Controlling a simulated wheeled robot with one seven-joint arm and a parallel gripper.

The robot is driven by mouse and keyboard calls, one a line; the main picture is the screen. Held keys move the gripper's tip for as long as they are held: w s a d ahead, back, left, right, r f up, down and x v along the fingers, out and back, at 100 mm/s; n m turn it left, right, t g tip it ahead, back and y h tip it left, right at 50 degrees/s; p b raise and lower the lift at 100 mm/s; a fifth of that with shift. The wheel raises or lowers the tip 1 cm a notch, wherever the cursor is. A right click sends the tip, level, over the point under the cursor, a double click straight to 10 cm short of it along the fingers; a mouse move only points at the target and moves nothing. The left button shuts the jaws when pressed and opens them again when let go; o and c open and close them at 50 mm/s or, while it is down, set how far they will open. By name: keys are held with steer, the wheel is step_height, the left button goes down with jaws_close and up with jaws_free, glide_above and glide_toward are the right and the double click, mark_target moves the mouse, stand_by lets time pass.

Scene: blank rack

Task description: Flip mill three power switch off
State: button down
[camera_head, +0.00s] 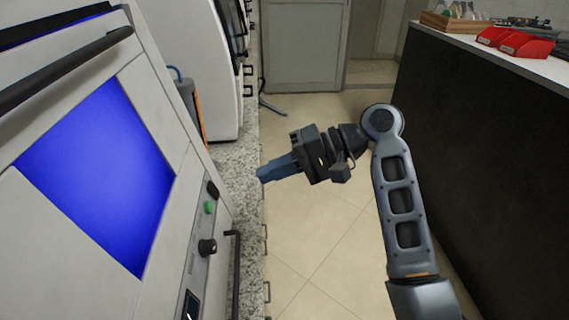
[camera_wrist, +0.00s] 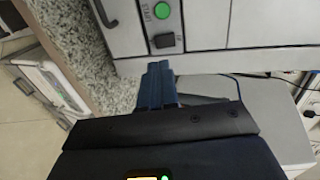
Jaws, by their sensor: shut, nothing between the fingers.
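A white machine (camera_head: 195,175) with a lit blue window stands at the left in the head view. Its side panel carries a green button (camera_head: 209,208), a black knob (camera_head: 207,247) and a small black part (camera_head: 212,190). In the wrist view a green button (camera_wrist: 162,11) sits above a small black switch (camera_wrist: 165,41) on a white panel. I cannot read a mill number, nor tell the switch's position. My gripper (camera_head: 262,174) has blue fingers, shut and empty, pointing left toward the machines. In the wrist view the fingertips (camera_wrist: 158,66) are just below the switch, apparently apart from it.
A speckled counter (camera_head: 240,155) runs under the machines, with a dark handle (camera_head: 236,270) near the panel. A dark bench (camera_head: 485,130) with red bins (camera_head: 515,42) stands at the right. The tiled floor (camera_head: 310,230) between is clear. A grey door (camera_head: 305,45) is at the back.

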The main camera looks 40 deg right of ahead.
mark_target(217, 193)
steer(key=x, duration=0.8)
steer(key=shift+w+a+f, duration=0.15)
steer(key=shift+w+a, duration=0.05)
steer(key=shift+a, duration=0.05)
